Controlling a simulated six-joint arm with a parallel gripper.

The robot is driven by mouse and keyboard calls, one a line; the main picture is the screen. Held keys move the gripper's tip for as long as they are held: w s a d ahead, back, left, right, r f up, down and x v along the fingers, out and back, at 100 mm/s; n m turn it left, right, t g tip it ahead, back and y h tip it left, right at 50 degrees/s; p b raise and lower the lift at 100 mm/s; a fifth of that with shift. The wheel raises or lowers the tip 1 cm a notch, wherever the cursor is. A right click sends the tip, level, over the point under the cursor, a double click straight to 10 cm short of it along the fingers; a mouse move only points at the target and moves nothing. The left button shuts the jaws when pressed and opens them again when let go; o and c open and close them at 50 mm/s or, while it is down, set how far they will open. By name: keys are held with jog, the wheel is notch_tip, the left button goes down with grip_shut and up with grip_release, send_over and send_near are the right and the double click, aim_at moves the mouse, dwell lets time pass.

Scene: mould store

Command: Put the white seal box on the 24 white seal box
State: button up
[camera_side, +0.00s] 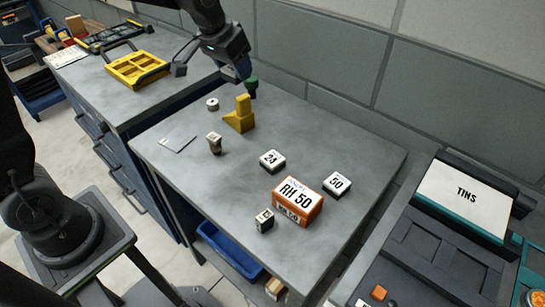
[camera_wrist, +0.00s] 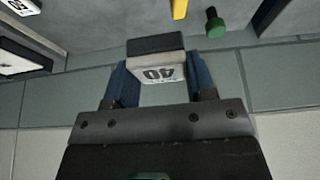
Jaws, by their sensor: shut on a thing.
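My gripper (camera_wrist: 158,75) is shut on a white seal box (camera_wrist: 160,68) with a dark band, its blue fingers on either side. Its label looks like an upside-down 40. In the side view my gripper (camera_side: 237,70) is at the back of the bench, above the surface; I cannot make out the held box there. The 24 white seal box (camera_side: 272,160) lies flat on the grey bench, label up, with nothing on it. It is in front of and to the right of my gripper.
A wall stands behind.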

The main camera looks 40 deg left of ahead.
jog(key=s, duration=0.4)
send_over(275, 156)
jog(key=s, duration=0.1)
notch_tip(275, 156, down, 13)
jog(key=shift+s+r, duration=0.15)
jog(key=shift+r, duration=0.05)
jog(key=shift+f, duration=2)
jog(key=o, duration=0.9)
jog(key=shift+f, duration=0.1)
jog(key=v, duration=1.2)
jog(key=shift+s+a, duration=0.1)
